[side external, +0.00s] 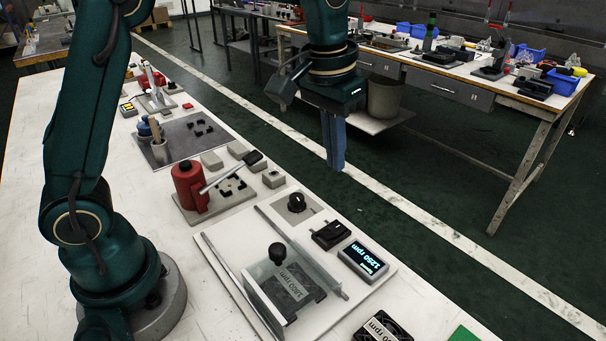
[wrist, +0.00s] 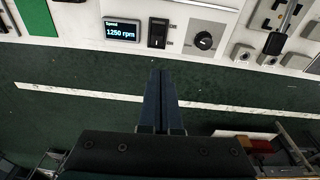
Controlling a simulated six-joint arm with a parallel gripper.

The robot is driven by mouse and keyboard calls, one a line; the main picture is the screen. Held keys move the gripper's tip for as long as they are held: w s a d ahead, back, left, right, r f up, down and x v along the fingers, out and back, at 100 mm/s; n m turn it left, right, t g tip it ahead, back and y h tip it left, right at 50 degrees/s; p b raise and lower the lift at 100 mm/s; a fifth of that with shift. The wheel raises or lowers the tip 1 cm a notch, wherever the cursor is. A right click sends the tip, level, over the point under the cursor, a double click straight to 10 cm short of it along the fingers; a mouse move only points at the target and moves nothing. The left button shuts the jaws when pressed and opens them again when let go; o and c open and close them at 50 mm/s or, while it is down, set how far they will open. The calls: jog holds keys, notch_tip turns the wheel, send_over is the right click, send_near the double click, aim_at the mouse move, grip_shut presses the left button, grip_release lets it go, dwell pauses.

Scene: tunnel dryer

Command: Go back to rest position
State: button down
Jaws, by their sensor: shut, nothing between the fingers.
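My gripper (side external: 334,160) hangs fingers down in the side view, past the bench's right edge and over the green floor. Its two fingers are together with nothing between them. The wrist view also shows the gripper (wrist: 161,75) with its fingers side by side. The white panel (side external: 222,262) below it holds a black knob (side external: 296,202), a black switch (side external: 331,235) and a display (side external: 363,261) reading 1250 rpm.
The white bench (side external: 190,235) carries a red device with a lever (side external: 190,187), several grey blocks and a grey mat (side external: 185,135). A fan (side external: 383,328) lies near the front edge. A second table (side external: 460,75) with tools stands at the back right. Open floor lies between.

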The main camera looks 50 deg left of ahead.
jog(key=s+a+r+t, duration=0.3)
jog(key=s+r, duration=0.3)
jog(key=s, duration=0.3)
jog(key=s+f+t, duration=0.1)
jog(key=s+f, duration=0.4)
jog(key=s, duration=0.2)
jog(key=shift+s+a+f, duration=0.2)
jog(key=shift+f, duration=0.15)
